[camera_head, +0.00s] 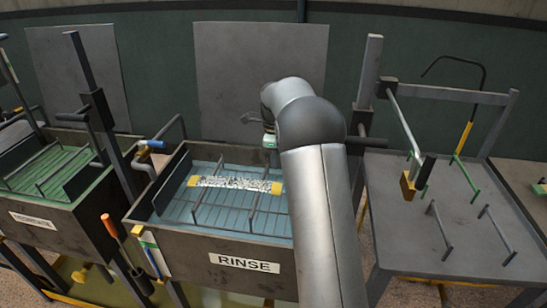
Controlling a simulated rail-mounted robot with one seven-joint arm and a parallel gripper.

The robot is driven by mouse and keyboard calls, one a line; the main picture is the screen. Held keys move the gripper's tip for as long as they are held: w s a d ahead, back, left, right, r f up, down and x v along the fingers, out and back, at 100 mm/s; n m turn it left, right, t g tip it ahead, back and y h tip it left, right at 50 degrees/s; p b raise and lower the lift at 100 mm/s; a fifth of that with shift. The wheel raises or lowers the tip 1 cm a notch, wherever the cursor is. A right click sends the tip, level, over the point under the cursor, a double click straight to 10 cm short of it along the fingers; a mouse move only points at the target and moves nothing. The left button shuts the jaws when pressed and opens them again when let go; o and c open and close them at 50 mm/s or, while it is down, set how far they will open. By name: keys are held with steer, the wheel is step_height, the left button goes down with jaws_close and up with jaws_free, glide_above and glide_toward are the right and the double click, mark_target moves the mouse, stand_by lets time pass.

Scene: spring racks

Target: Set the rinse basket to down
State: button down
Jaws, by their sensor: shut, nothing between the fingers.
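The rinse tank (190,247), labelled RINSE, stands at centre and holds pale blue water. The rinse basket (228,215), a dark wire rack, lies inside it near the water; its exact height is hard to tell. A silvery spring with yellow ends (236,183) lies across the rack. My arm comes up from the bottom and hides the tank's right side. My gripper (250,119) shows only in part, dark, left of the arm's bend and above the tank's back edge. It is shut and empty, apart from the basket.
A green-filled tank (60,228) stands at left with a dark upright post beside it. Another post (368,75) rises just right of my arm, with a dark bar (366,142) beside it. A grey table (455,235) with rods and a hanging lever is at right.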

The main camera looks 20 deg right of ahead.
mark_target(274, 183)
step_height(274, 183, down, 10)
steer(key=shift+f+p, duration=0.15)
steer(key=shift+p, duration=0.5)
